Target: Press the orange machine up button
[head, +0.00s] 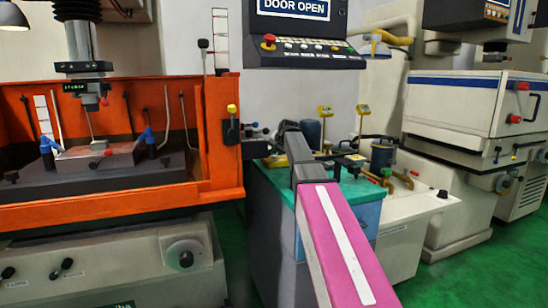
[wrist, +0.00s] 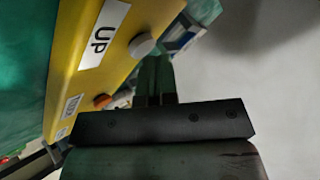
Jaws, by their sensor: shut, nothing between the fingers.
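In the wrist view a yellow control box (wrist: 85,55) stands tilted on the left, with a white label reading "UP" (wrist: 103,34). A round whitish button (wrist: 142,45) sits next to that label. My gripper (wrist: 154,68) is shut and empty, its dark green fingers just below and right of the whitish button; I cannot tell whether they touch it. An orange-red button (wrist: 102,100) is lower on the box. In the head view the orange machine (head: 222,130) is at left; my arm reaches towards its right side, and my fingers cannot be made out there.
A teal-topped cabinet (head: 283,200) stands under my arm, with small fixtures behind it. A black control panel (head: 303,52) reading "DOOR OPEN" hangs above. A white machine (head: 455,105) stands at the right. Green floor (head: 450,285) shows clear at the lower right.

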